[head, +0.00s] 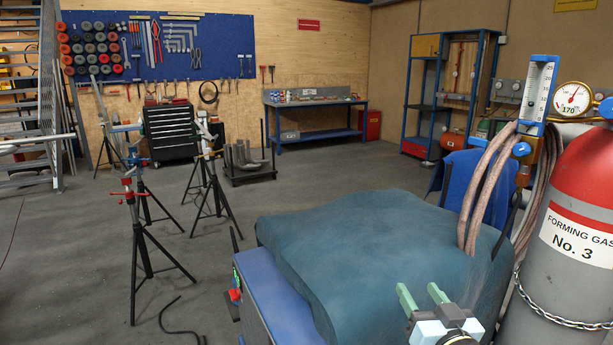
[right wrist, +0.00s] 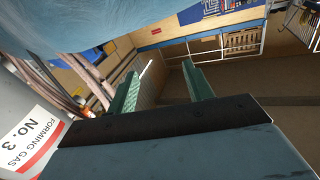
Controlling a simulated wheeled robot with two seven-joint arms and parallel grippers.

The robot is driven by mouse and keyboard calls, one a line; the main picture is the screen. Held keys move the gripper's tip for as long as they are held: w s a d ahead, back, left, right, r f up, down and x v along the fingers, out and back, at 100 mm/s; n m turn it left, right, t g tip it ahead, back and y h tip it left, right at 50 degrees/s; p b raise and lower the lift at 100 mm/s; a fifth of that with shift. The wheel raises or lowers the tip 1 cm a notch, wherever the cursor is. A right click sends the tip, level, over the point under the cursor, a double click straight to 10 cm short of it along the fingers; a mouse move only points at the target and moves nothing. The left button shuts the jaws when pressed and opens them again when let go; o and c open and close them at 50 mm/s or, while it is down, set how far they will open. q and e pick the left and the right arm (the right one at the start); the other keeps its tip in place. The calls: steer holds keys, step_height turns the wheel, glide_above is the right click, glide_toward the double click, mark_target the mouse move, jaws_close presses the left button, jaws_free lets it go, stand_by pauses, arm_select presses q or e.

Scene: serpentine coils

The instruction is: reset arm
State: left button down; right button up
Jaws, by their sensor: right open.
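My right gripper (head: 422,298) shows at the bottom right of the head view, in front of the teal cloth-covered block. Its two green fingers stand apart with nothing between them. In the right wrist view the same open fingers (right wrist: 160,88) point toward the far wall, and the space between them is empty. My left gripper is in neither view.
A red and grey gas cylinder (head: 575,235) with a chain stands close at the right, with a flow meter (head: 538,90) and gauge (head: 572,98). The teal cover (head: 380,240) fills the near middle. Tripod stands (head: 140,235) stand left. Grey floor (head: 345,168) behind is clear.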

steer(key=s+a+f+n+g, duration=0.2)
steer(key=s+f+g, duration=0.5)
steer(key=s+f, duration=0.55)
steer(key=s+d+f+g+h, duration=0.1)
steer(key=s+f+g, duration=0.25)
steer(key=s, duration=0.55)
steer(key=s+d+f+g+h, duration=0.15)
steer(key=s+g, duration=0.25)
steer(key=s, duration=0.5)
step_height(320, 180, down, 29)
steer(key=s+g+b, duration=0.2)
steer(key=s, duration=0.1)
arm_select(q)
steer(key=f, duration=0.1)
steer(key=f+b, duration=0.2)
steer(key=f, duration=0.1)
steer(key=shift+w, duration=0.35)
arm_select(e)
steer(key=s+d+f, duration=0.3)
steer(key=s+f, duration=1.2)
steer(key=shift+s+f+n+g, duration=0.25)
steer(key=shift+f+n+g, duration=0.05)
steer(key=shift+g, duration=0.05)
steer(key=shift+d, duration=0.1)
steer(key=shift+c, duration=0.2)
